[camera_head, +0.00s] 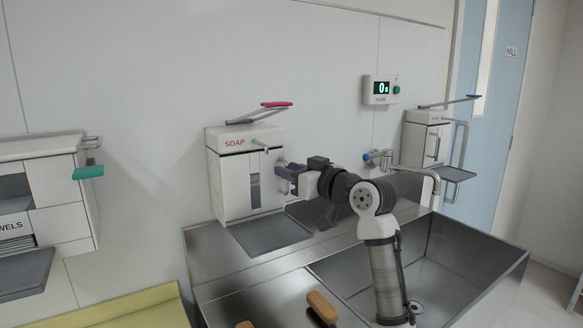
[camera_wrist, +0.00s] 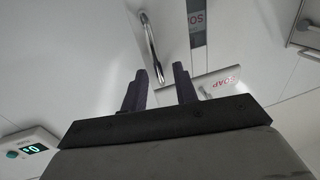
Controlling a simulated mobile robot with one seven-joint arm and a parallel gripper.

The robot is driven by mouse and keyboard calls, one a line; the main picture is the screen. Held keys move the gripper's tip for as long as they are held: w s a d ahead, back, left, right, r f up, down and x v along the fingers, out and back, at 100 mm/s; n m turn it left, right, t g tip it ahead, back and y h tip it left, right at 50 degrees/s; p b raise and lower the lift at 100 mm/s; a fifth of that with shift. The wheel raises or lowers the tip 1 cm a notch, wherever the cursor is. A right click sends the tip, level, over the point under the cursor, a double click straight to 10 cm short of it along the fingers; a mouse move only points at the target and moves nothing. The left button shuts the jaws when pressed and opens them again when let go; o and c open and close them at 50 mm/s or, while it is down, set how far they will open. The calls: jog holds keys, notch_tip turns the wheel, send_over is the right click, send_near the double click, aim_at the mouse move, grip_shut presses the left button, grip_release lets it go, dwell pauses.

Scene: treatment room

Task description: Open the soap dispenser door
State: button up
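The white soap dispenser (camera_head: 232,170), labelled SOAP, hangs on the wall above the left end of the sink. Its front door (camera_head: 236,192) looks shut and has a dark vertical window (camera_head: 254,184); the window also shows in the wrist view (camera_wrist: 197,28). My gripper (camera_head: 279,171) is at the dispenser's right front side. Its dark fingers (camera_wrist: 160,70) are apart, with the handle's near end between them in the picture. Contact cannot be told.
A lever (camera_head: 262,112) with a red tip sits on top of the dispenser and a drip tray (camera_head: 270,234) lies below it. The faucet (camera_head: 415,172) and timer (camera_head: 381,90) are to the right. A towel dispenser (camera_head: 45,190) is at the left.

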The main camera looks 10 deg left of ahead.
grip_shut()
dwell(0.7)
